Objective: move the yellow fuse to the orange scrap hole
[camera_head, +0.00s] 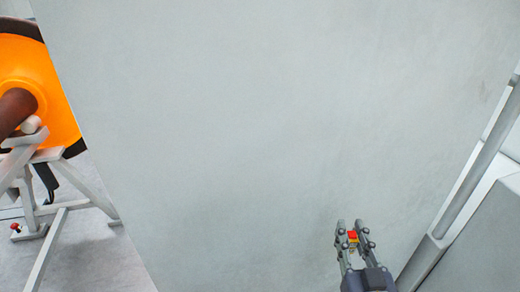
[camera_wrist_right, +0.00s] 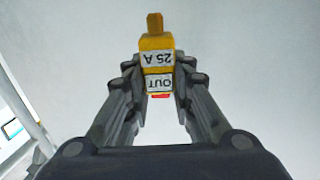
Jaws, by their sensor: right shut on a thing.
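The yellow fuse (camera_wrist_right: 157,60) is between the fingertips of my right gripper (camera_wrist_right: 156,82) in the right wrist view. It carries white labels reading "25 A" and "OUT", with a bit of red at its lower end. My right gripper is shut on it. In the head view the right gripper (camera_head: 353,236) is at the lower right, with the small yellow and red fuse (camera_head: 352,237) between its fingers, in front of a pale grey surface. My left gripper is not in view. No orange scrap hole shows in either view.
A plain grey panel (camera_head: 250,130) fills most of the head view. At the left is an orange wheel (camera_head: 55,95) with a brown axle on a grey metal stand (camera_head: 60,215). At the right edge are a grey rail and a pale box-like body (camera_head: 485,240).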

